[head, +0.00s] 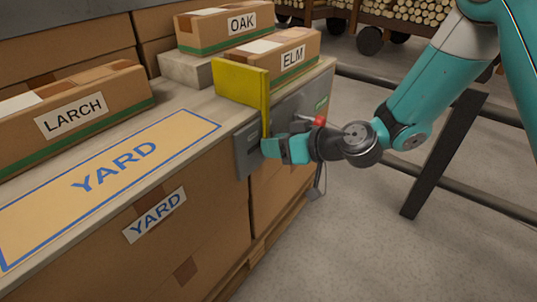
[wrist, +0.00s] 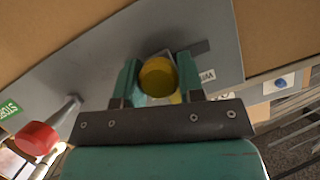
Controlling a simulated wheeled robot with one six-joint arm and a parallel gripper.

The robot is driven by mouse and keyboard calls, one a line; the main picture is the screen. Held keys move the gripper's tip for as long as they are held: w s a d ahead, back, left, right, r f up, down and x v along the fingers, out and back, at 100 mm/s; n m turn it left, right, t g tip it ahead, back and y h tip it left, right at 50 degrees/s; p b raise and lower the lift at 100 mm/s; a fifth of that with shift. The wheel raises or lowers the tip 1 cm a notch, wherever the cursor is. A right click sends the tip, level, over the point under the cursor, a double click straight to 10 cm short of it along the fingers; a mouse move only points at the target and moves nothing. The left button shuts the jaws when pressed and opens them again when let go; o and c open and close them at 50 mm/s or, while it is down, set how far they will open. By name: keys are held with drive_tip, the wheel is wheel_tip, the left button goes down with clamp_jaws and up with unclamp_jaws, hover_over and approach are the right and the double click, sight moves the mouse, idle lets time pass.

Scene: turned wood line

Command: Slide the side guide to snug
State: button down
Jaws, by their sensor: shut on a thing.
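The side guide (head: 240,83) is an upright yellow plate on the counter top, just in front of the ELM box (head: 290,62). A narrow yellow strip of it runs down the counter's end towards my gripper (head: 268,149). In the wrist view, my gripper (wrist: 157,82) has its two teal fingers on either side of a round yellow knob (wrist: 158,76) and is shut on it. The knob stands out from a grey panel (wrist: 85,65) with a dark slot beside it. In the head view my fingers hide the knob.
A red-tipped lever (head: 320,121) is close beside my gripper; its red end (wrist: 37,138) also shows in the wrist view. An OAK box (head: 225,27) sits on a raised block behind. A LARCH box (head: 75,112) and a YARD mat (head: 115,165) lie left. Dark rails (head: 440,165) stand right.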

drive_tip(key=shift+w+d, duration=0.65)
drive_tip(key=shift+w, duration=0.15)
drive_tip(key=c, duration=0.8)
unclamp_jaws()
drive_tip(key=shift+d, duration=0.1)
drive_tip(key=shift+o, duration=0.2)
drive_tip(key=v, duration=1.7)
drive_tip(key=shift+s, duration=0.2)
drive_tip(key=shift+r+p, duration=0.15)
drive_tip(key=shift+p, duration=0.15)
